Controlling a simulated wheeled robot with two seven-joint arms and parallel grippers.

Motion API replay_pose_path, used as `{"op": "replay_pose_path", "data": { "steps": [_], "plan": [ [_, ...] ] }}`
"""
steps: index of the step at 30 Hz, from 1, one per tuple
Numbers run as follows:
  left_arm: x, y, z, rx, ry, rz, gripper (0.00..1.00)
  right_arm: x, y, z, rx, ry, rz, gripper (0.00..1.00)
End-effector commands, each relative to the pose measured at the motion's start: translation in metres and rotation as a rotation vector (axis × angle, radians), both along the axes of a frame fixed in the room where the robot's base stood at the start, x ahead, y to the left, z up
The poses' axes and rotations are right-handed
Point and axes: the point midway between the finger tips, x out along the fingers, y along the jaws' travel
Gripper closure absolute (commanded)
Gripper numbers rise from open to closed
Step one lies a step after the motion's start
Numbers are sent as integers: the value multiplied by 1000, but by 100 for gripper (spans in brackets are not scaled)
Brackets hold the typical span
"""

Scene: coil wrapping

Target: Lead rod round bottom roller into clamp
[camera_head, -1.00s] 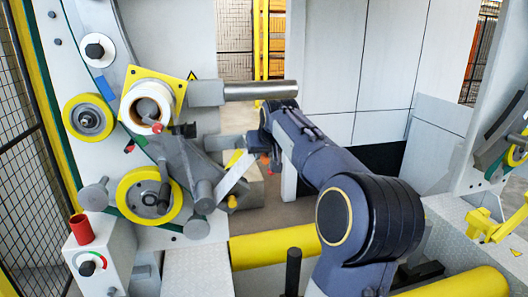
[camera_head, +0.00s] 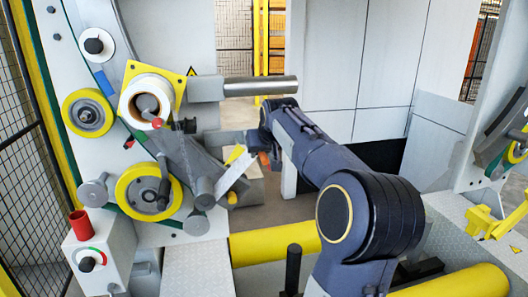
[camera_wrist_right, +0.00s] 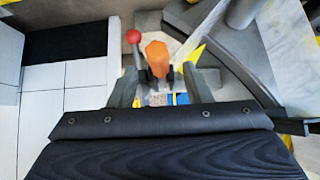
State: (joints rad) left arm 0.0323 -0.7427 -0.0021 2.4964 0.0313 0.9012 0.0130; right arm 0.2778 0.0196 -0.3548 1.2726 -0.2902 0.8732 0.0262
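The bottom roller (camera_head: 150,190), yellow-rimmed with a dark centre, sits low on the machine's side plate in the head view. An orange piece (camera_wrist_right: 158,58) and a red-ball lever (camera_wrist_right: 134,60) show beyond the gap, not clearly held. The clamp cannot be made out. My left gripper is not seen.
A white roll (camera_head: 138,90) on a yellow plate and another yellow roller (camera_head: 87,113) sit above. A steel bar (camera_head: 260,87) juts right. A control box (camera_head: 100,262) stands lower left. A yellow cylinder (camera_head: 275,245) lies in front.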

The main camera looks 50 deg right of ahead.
Motion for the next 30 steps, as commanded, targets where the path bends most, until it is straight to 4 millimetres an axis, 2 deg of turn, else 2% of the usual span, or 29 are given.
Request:
{"op": "replay_pose_path", "data": {
  "steps": [8, 21, 30],
  "plan": [
    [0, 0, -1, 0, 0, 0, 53, -3, 3, 3, 1, 0, 1, 55],
    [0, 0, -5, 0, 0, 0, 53, -37, 31, 51, 0, -1, 1, 55],
    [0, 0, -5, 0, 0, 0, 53, -41, 35, 56, 1, 1, 0, 55]
  ]
}}
